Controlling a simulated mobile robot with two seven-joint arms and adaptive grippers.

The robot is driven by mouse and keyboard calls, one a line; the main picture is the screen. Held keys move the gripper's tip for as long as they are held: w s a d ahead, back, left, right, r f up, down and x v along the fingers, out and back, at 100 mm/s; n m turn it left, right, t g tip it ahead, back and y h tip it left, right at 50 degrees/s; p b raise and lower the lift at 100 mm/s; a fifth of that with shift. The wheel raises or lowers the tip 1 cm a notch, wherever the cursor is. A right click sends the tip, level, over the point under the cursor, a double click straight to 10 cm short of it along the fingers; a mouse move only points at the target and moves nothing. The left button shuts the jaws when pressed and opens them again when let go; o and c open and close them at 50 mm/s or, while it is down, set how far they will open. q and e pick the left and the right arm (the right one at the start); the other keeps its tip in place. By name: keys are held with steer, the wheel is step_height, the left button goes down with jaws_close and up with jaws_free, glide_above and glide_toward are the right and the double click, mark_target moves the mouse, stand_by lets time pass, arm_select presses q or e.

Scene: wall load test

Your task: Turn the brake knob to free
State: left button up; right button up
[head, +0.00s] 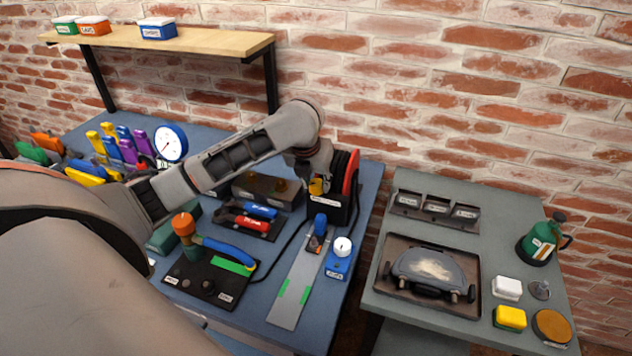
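A reel with a red disc (350,174) and dark body stands in a black holder (341,212) at the right back of the blue bench. A small yellow part (316,187) shows at the reel's left side; it may be the brake knob, but its setting is too small to read. My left arm reaches across the bench from the left. My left gripper (319,178) points down at the yellow part and overlaps it. I cannot tell whether they touch, or whether the fingers are open or shut. My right gripper is not in view.
The blue bench (365,205) also carries a lever fixture (212,262), a steel strip (298,280), a blue box with a white dial (339,259) and a round gauge (170,143). A grey table (400,312) stands right, beyond a gap. A wooden shelf (200,40) hangs above.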

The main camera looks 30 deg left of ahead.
arm_select(q)
steer(key=shift+n, duration=0.4)
steer(key=n, duration=0.1)
steer(key=n+y, duration=0.1)
steer(key=n, duration=0.1)
steer(key=shift+w+d+r+n+g+y, duration=0.1)
steer(key=shift+w+n+g+y, duration=0.05)
steer(key=shift+n+g+y, duration=0.75)
steer(key=shift+n+g, duration=0.1)
steer(key=shift+n, duration=1.5)
steer(key=shift+d, duration=0.1)
steer(key=o, duration=1.1)
steer(key=v, duration=1.1)
steer(key=shift+r, duration=0.4)
